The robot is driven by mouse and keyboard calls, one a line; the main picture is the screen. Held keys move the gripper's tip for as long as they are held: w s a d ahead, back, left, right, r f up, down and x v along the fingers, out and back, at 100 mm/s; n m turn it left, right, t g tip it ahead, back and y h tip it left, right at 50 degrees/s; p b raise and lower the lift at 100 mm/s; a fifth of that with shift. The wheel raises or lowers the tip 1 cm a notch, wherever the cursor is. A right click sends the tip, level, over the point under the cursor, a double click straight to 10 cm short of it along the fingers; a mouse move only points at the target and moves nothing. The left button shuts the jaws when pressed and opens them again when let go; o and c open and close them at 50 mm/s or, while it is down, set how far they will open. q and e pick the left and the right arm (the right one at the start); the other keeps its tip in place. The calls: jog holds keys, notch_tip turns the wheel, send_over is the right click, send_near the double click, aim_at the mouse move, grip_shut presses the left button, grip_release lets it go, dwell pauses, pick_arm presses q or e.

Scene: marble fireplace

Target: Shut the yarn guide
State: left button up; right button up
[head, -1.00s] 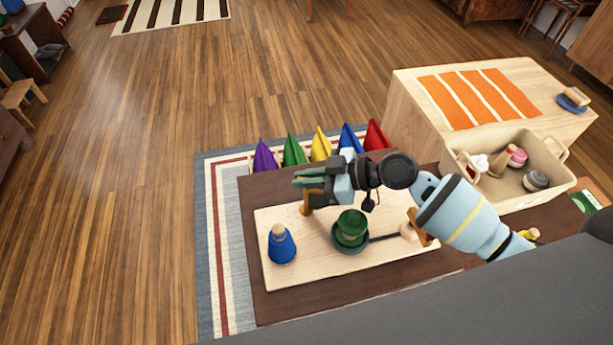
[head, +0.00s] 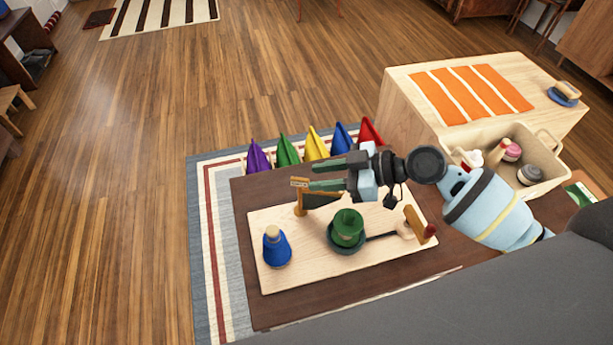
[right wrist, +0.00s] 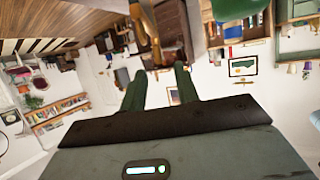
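A small wooden post (head: 300,209) with a little sign on top stands at the back left of the pale board (head: 290,281). A dark panel (head: 322,200) reaches right from it; this looks like the yarn guide, though I cannot tell its exact position. My right gripper (head: 315,176) is open and empty, its fingers apart, just above and behind the dark panel and close to the sign. Contact cannot be told. The right wrist view shows both fingers apart (right wrist: 160,80), with a wooden piece (right wrist: 147,32) beyond the left tip. My left gripper is not in view.
A blue cone spool (head: 276,249) stands front left on the board. A green spool (head: 348,225) sits in a dark green dish at its middle. A red-tipped wooden piece (head: 416,222) is at right. Several coloured cones stand behind; a beige bin (head: 545,180) is at right.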

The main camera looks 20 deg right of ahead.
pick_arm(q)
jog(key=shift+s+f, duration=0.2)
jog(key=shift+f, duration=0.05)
pick_arm(e)
jog(key=shift+v, duration=1.2)
